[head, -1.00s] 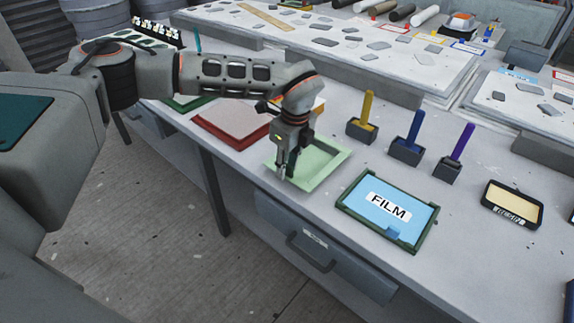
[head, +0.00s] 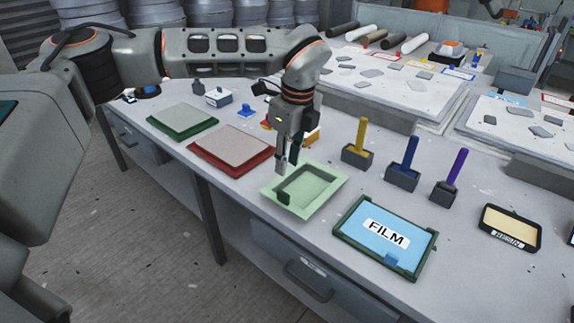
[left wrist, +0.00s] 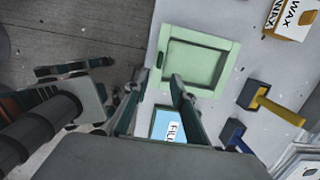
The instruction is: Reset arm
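My left gripper (head: 287,168) hangs fingers-down above the far left edge of a light green square mould (head: 327,187) in the head view. In the left wrist view its two fingers (left wrist: 159,80) are apart with nothing between them, and the green mould (left wrist: 222,70) lies beyond their tips. A small dark piece (head: 284,198) sits at the mould's front left rim. My left arm reaches in from the left, bent at the elbow. The right gripper is outside the head view; dark arm parts at the left of the wrist view do not show its state.
A blue FILM panel in a green frame (head: 348,237) lies right of the mould. Brushes in grey holders, yellow (head: 361,135), blue (head: 409,160) and purple (head: 457,165), stand behind. A red-framed mould (head: 201,161) and dark-green-framed one (head: 155,126) lie left. Floor is front left.

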